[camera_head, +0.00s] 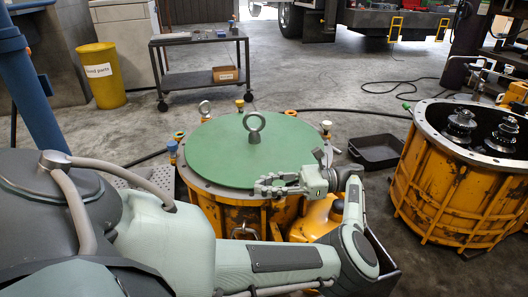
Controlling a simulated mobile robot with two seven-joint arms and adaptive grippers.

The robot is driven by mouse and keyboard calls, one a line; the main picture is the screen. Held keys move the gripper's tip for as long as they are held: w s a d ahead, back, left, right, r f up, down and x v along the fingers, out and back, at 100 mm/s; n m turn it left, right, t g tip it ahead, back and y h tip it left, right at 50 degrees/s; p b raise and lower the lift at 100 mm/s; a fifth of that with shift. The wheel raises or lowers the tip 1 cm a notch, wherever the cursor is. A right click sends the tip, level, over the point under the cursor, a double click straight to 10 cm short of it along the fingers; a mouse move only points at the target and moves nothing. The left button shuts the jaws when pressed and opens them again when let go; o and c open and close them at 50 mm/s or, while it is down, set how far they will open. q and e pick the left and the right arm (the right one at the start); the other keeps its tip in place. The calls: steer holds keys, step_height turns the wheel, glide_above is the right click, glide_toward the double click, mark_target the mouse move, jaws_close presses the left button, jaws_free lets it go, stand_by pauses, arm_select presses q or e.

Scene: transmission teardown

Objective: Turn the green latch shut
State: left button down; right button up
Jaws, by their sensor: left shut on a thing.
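My left gripper (278,184) reaches in over the front right rim of the round green lid (215,150). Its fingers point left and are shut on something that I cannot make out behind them. The lid has a large grey ring on top and sits on an orange housing (235,217). Small coloured parts stand around its rim: a blue one (172,149), a yellow one (240,104) and a white one (326,127). A small green part (406,105) shows on the rim of the open orange housing (445,193) at right. My right gripper is not in view.
A black tray (376,150) lies on the floor between the housings. A dark cart (203,78) and a yellow bin (102,75) stand at the back left. Open grey floor (330,80) lies behind the lid, crossed by a dark hose.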

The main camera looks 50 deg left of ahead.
arm_select(q)
steer(key=shift+a+r, duration=0.1)
steer(key=shift+a, duration=0.05)
steer(key=c, duration=1.2)
jaws_free()
step_height(320, 180, up, 10)
